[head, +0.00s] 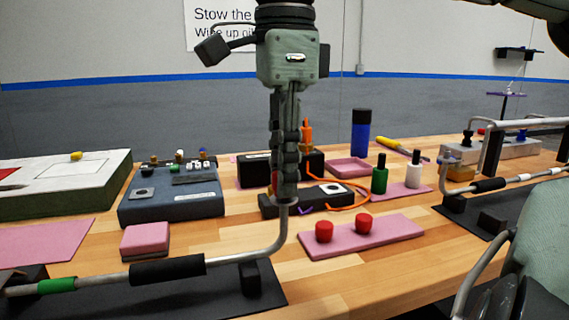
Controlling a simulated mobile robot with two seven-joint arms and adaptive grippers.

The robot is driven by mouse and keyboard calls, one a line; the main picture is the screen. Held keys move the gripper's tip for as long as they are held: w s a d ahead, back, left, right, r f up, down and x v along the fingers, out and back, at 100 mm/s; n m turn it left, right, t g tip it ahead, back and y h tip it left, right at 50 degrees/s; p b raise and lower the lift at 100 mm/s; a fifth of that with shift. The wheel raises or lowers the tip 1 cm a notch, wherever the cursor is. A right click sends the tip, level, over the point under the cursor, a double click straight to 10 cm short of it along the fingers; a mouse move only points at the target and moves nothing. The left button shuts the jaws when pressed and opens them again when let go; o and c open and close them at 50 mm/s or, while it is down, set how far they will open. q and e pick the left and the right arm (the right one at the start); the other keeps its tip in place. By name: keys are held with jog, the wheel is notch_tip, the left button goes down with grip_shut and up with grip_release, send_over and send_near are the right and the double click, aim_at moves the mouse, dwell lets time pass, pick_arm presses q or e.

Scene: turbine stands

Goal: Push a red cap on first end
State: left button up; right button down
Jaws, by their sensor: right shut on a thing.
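My right gripper (285,180) points straight down at the middle of the view. It is shut on a small red piece, likely a red cap (275,183), mostly hidden by the fingers. Just under the fingertips is the upturned end of a bent metal tube (283,240); I cannot tell how far the cap sits on it. The tube has a black sleeve (167,269) and a green band (57,286), and lies over a dark mat (190,300). Two more red caps (324,231) (363,223) stand on a pink mat (400,232). My left gripper is out of view.
Behind my gripper are a black box (255,171), an orange cable (350,205) and a blue bottle (360,133). A blue-grey box (172,195) and a pink block (145,240) stand left. Another bent tube (520,178) lies right. Bare wood shows at front right.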

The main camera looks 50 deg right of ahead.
jog(key=shift+s+f, duration=0.2)
jog(key=shift+f, duration=0.25)
jog(key=c, duration=1.5)
grip_release()
jog(key=shift+w, duration=0.1)
jog(key=shift+o, duration=1.2)
jog(key=shift+r, duration=0.15)
jog(key=shift+o, duration=0.8)
jog(key=shift+w, duration=0.1)
jog(key=shift+r, duration=0.15)
jog(key=shift+r+p, duration=0.75)
jog(key=shift+r, duration=2.7)
